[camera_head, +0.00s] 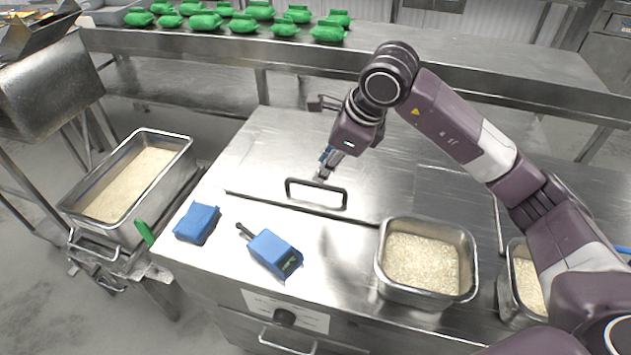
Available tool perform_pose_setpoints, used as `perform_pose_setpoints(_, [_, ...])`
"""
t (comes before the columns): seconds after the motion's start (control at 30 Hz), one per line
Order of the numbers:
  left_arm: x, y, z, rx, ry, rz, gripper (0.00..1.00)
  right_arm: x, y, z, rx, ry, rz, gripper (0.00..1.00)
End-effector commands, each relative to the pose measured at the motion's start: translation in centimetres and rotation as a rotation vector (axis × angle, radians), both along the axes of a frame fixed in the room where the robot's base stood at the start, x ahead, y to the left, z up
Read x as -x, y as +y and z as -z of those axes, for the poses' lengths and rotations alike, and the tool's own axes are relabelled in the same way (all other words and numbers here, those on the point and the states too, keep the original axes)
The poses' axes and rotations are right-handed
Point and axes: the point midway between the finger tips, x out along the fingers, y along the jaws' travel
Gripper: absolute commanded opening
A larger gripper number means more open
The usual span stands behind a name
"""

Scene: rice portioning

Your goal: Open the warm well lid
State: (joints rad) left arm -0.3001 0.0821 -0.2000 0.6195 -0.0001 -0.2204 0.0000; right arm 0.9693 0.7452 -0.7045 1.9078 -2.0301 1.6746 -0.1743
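The warm well lid (257,165) is a flat steel panel in the top of the steel counter, lying level and closed. Its dark bar handle (316,186) stands up near the lid's front edge. My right gripper (323,174) points down just behind and above the handle, at its middle. The fingertips are small and overlap the view of the handle's top, so I cannot tell whether they touch it or how far apart they are. My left gripper is not in view.
On the counter front lie a blue cloth-like block (197,223) and a blue device with a dark handle (274,253). A steel pan of rice (385,262) stands right of them. Another rice pan (72,208) stands left. Green bundles (243,24) line the back table.

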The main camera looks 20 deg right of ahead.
Motion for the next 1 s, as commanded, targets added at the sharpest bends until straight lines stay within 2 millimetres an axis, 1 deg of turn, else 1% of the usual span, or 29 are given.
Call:
perform_pose_setpoints(0.03, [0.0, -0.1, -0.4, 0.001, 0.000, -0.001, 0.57, -0.2, 0.2, 0.6, 0.000, 0.006, 0.000, 0.27])
perform_pose_setpoints(0.2, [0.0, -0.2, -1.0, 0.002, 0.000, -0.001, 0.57, -1.2, 0.8, 3.1, -0.001, 0.006, 0.001, 0.27])
perform_pose_setpoints(0.4, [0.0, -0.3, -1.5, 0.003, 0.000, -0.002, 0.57, -2.1, 1.3, 5.4, 0.000, 0.004, 0.000, 0.27])
perform_pose_setpoints(0.53, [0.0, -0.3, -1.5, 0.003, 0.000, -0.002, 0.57, -2.4, 1.4, 6.0, 0.000, 0.002, 0.001, 0.27])
perform_pose_setpoints(0.77, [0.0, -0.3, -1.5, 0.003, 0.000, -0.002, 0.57, -2.4, 1.4, 6.1, 0.000, 0.001, 0.001, 0.27])
perform_pose_setpoints(1.0, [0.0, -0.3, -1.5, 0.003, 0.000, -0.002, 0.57, -2.4, 1.4, 6.1, 0.001, 0.001, 0.000, 0.02])
